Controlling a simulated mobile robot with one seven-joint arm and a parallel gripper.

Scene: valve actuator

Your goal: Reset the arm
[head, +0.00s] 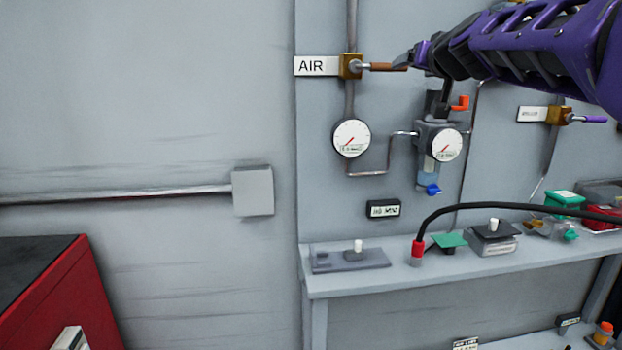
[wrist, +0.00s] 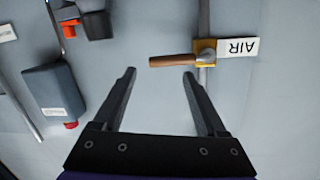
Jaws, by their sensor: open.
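My purple arm reaches in from the upper right in the head view, and my gripper (head: 402,62) is at the brown handle of the air valve. In the wrist view my gripper (wrist: 158,82) is open, with its two dark fingers apart and nothing between them. The brown valve handle (wrist: 172,60) lies crosswise just beyond the fingertips. The brass valve body (head: 351,66) sits on a vertical pipe beside the AIR label (head: 317,66). The handle points sideways, across the pipe. I cannot tell from the head view whether a finger touches it.
Below the valve are a round gauge (head: 351,138) and a filter regulator with a second gauge (head: 446,145). A second valve with a purple handle (head: 590,119) is at right. A grey shelf (head: 390,277) holds several small items. A red cabinet (head: 60,300) stands lower left.

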